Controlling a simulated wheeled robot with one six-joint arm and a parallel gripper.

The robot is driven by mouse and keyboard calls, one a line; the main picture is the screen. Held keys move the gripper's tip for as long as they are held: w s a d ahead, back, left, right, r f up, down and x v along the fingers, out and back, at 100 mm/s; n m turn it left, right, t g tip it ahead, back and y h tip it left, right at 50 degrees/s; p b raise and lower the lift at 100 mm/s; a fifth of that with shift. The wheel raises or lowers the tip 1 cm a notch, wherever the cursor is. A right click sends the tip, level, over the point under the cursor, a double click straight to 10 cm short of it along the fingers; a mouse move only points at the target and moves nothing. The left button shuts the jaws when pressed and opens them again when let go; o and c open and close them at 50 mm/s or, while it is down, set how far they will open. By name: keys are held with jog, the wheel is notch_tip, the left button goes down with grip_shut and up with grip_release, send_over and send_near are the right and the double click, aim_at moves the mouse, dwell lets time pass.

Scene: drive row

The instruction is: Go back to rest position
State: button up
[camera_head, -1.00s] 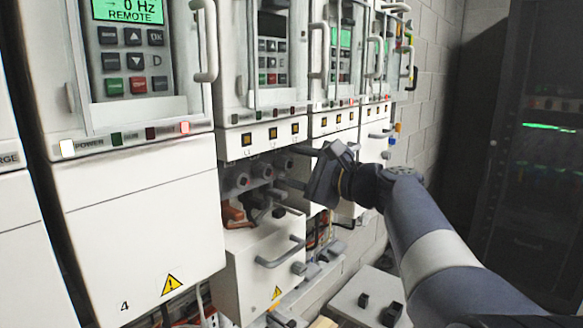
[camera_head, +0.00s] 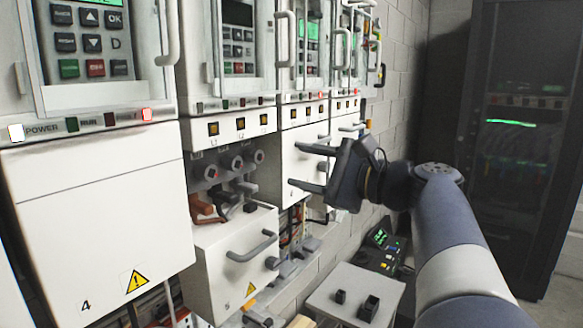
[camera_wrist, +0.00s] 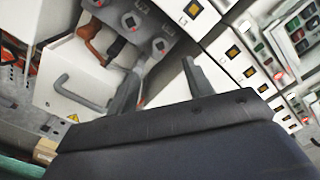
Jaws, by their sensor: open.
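My gripper (camera_head: 312,168) is in the head view, right of the cabinet row, with its two fingers pointing left toward the opened drive cabinet. The fingers are apart with nothing between them. In the wrist view my gripper (camera_wrist: 160,80) also shows two spread fingers, with cabinet fronts behind them. The drive unit's lower cover (camera_head: 240,262) hangs tilted open, with a grey handle. Above it, the terminal bay (camera_head: 226,175) shows round connectors and orange and black cable plugs. My gripper appears clear of the cover and the bay.
A closed white drive cabinet (camera_head: 95,215) marked 4 stands at the left. A light table (camera_head: 335,300) with small black blocks (camera_head: 368,308) stands below my arm. A small device with a green screen (camera_head: 382,240) sits behind. A dark rack (camera_head: 510,130) stands at the right.

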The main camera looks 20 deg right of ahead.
aim_at(261, 158)
jog(key=p+x, duration=0.2)
jog(key=x, duration=0.7)
jog(key=shift+w+a+r+p, duration=0.1)
jog(key=shift+w+a+p, duration=0.15)
jog(key=shift+p, duration=0.05)
jog(key=shift+w+a, duration=0.3)
jog(key=shift+w, duration=0.2)
